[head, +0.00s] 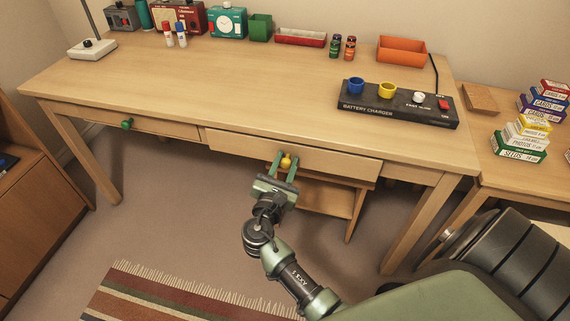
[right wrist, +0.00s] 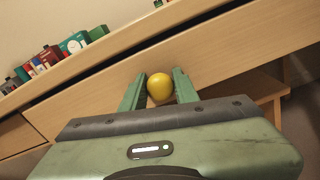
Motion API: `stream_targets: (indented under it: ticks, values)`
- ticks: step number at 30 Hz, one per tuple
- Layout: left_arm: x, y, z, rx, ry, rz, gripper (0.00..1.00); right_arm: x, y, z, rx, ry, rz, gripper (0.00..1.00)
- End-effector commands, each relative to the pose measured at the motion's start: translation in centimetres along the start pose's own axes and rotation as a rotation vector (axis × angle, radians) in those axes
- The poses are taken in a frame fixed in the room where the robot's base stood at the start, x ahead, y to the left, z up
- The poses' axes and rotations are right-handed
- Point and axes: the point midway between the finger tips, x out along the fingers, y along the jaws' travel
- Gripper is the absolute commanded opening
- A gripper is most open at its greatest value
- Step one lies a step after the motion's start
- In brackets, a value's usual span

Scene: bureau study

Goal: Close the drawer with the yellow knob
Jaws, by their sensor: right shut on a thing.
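The drawer with the yellow knob (head: 240,147) is in the desk's front, right of the other drawer. Its front stands a little out from the desk, and a dark gap runs along its top edge in the right wrist view (right wrist: 235,48). The yellow knob (head: 286,162) is round and sits between the fingers of my right gripper (head: 286,165). In the right wrist view the knob (right wrist: 160,87) lies between the two green fingers, and the gripper is shut on it. My left gripper is not in view.
A second drawer with a green knob (head: 127,124) is at the left and looks flush. The desk (head: 240,90) carries a battery charger (head: 400,104), an orange tray (head: 402,49) and several small items. A shelf (head: 325,198) is below. A striped rug (head: 170,298) lies on the floor.

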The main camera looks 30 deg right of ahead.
Motion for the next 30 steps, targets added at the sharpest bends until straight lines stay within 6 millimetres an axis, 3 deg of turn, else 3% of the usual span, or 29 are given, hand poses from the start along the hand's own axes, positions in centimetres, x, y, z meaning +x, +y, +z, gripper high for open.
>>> stream_targets:
  ticks: [5,13,14,16,30]
  values:
    - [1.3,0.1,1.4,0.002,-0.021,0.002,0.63,2.8,0.0,0.3,-0.001,-0.004,0.001,0.00]
    - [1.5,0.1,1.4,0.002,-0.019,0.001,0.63,3.1,0.0,0.3,0.001,-0.005,0.001,0.00]
    - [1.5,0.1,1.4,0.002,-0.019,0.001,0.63,3.1,0.0,0.3,0.001,-0.005,0.001,0.35]
    - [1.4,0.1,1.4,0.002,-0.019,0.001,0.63,3.1,0.0,0.3,0.002,-0.005,0.000,0.52]
    - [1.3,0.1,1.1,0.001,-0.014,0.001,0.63,3.0,-0.3,0.1,-0.002,-0.003,-0.006,0.52]
